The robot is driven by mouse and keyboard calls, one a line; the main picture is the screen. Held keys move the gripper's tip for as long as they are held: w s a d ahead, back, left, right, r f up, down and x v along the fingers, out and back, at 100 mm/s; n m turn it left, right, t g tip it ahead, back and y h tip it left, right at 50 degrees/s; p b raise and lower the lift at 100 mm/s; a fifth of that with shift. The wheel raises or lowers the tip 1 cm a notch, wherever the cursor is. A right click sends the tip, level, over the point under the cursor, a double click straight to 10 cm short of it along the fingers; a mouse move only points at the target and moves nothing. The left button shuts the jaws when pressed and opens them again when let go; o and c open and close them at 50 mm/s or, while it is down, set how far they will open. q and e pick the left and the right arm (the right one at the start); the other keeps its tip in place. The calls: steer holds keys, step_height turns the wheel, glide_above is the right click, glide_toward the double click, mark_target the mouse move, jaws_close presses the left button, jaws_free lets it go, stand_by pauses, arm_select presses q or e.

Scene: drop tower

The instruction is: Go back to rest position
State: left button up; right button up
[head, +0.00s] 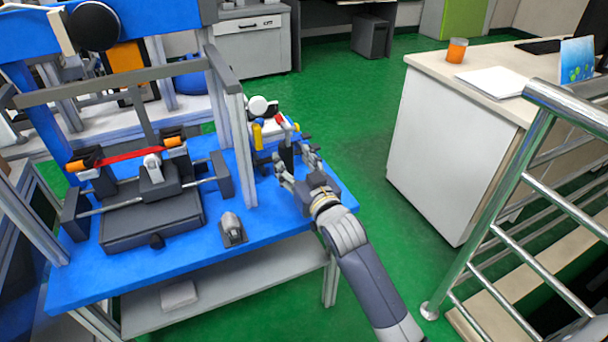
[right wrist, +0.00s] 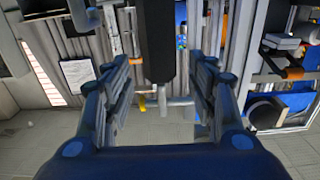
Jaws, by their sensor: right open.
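My right gripper (head: 297,168) reaches in from the lower right in the head view, over the right end of the blue bench (head: 275,222). Its fingers are apart. In the right wrist view the open fingers (right wrist: 160,95) frame a dark upright post (right wrist: 157,40), with yellow and grey small parts below it. A small stand with red, yellow and white parts (head: 280,125) is just beyond the fingertips in the head view. I cannot tell whether the fingers touch it. Nothing is clearly held. My left gripper is not in view.
The drop tower's dark base (head: 150,230) stands on the bench, with a red band (head: 120,157) between orange ends. A small grey device (head: 232,230) sits near the front edge. A white counter (head: 450,140) and metal railing (head: 500,220) stand right. Green floor (head: 345,110) lies between.

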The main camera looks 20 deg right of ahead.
steer(key=s, duration=0.7)
steer(key=s+a+f+n+g, duration=0.1)
steer(key=s+f+g, duration=0.55)
steer(key=f, duration=0.75)
steer(key=s+f+g, duration=0.4)
steer(key=s+f, duration=0.5)
steer(key=f, duration=0.5)
steer(key=s+f+g+p, duration=0.3)
steer(key=s+f+p, duration=0.3)
steer(key=s, duration=0.4)
steer(key=s+f+g+p, duration=0.3)
steer(key=s+f+p, duration=0.1)
steer(key=s+f, duration=0.5)
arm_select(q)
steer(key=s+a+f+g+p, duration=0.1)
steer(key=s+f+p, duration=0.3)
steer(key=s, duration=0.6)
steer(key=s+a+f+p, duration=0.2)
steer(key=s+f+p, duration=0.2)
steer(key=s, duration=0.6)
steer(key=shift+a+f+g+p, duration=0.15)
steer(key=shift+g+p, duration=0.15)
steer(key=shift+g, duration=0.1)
arm_select(e)
steer(key=s+d+f+n, duration=0.1)
steer(key=s+d+f, duration=0.1)
steer(key=s, duration=1.2)
steer(key=shift+d+h, duration=0.3)
steer(key=shift+g, duration=0.25)
